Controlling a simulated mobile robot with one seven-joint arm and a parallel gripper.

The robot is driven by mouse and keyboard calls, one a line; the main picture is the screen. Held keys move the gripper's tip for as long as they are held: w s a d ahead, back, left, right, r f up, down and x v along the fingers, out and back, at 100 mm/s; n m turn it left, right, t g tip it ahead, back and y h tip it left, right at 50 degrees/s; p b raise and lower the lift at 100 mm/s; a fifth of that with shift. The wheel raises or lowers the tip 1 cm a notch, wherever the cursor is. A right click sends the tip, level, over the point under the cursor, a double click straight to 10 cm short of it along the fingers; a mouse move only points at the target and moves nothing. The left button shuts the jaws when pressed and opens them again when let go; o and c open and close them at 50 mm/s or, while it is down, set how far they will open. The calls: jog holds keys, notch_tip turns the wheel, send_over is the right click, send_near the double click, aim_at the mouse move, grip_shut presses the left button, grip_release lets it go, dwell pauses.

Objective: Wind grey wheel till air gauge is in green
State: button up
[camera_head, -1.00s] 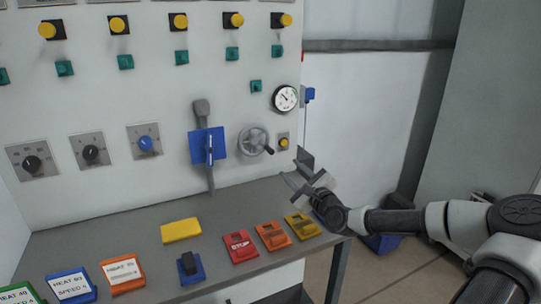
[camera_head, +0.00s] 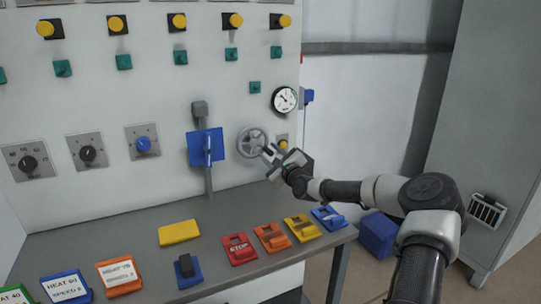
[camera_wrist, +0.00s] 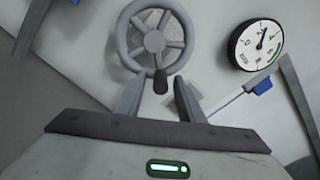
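The grey wheel (camera_head: 253,143) is a spoked handwheel on the light panel, left of and below the round air gauge (camera_head: 284,100). In the wrist view the wheel (camera_wrist: 153,40) is at top centre, with its dark crank knob (camera_wrist: 160,81) at the bottom of the rim. The gauge (camera_wrist: 257,45) has a green band at its lower right; its needle points up and right, outside the band. My gripper (camera_head: 268,153) is in front of the wheel's lower right. In the wrist view its fingers (camera_wrist: 157,92) are apart, with the knob seen between their tips; contact cannot be told.
A blue lever plate (camera_head: 206,147) is left of the wheel. A small yellow button (camera_head: 283,143) is just right of it, partly behind my gripper. The grey desk (camera_head: 130,228) below carries coloured switches and cards. A blue bin (camera_head: 378,235) stands on the floor at right.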

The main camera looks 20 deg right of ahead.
grip_shut()
jog(key=shift+d+r+n, duration=0.1)
jog(key=shift+n, duration=0.2)
